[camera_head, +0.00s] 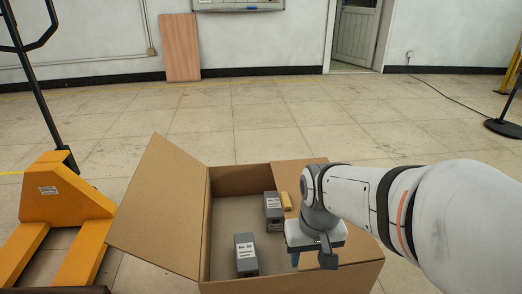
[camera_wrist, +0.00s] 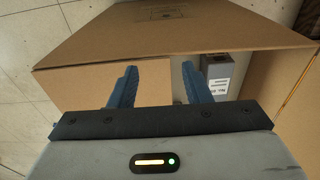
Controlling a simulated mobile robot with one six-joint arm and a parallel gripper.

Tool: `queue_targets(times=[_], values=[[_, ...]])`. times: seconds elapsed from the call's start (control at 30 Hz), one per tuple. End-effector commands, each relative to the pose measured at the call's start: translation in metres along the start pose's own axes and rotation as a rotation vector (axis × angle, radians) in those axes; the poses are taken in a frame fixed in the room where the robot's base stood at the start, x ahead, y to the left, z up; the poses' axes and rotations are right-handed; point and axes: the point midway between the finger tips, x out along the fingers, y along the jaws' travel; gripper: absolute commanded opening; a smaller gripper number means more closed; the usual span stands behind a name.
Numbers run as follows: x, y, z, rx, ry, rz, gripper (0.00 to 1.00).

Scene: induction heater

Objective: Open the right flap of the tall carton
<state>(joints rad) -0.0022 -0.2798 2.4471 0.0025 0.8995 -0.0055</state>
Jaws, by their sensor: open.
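The tall carton (camera_head: 238,180) stands open on its left side, its left flap (camera_head: 160,210) tilted up and outward. The right flap (camera_head: 362,250) lies over the right part of the opening. My gripper (camera_head: 311,260) points down over this flap. In the wrist view my gripper (camera_wrist: 158,68) is open, its two blue fingers apart, with a cardboard panel (camera_wrist: 80,88) showing behind and between them. That panel looks like the right flap. I cannot tell whether the fingers touch it. My wrist hides part of the flap in the head view.
Two grey labelled boxes, one nearer (camera_head: 246,262) and one farther (camera_head: 273,208), stand inside the carton. An orange pallet truck (camera_head: 62,205) stands at left. The floor behind the carton is clear.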

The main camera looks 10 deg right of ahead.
Motion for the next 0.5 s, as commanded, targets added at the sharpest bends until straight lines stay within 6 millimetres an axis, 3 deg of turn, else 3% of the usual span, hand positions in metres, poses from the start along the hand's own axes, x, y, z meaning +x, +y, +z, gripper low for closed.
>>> queue_targets(times=[0.03, 0.2, 0.4, 0.5], values=[[-0.015, 0.0, -0.018, -0.005, -0.009, 0.0, 0.44], [-0.041, 0.0, -0.089, -0.002, -0.034, 0.0, 0.44], [-0.046, 0.001, -0.168, 0.0, -0.057, 0.001, 0.44], [-0.041, 0.001, -0.196, 0.001, -0.066, 0.002, 0.44]])
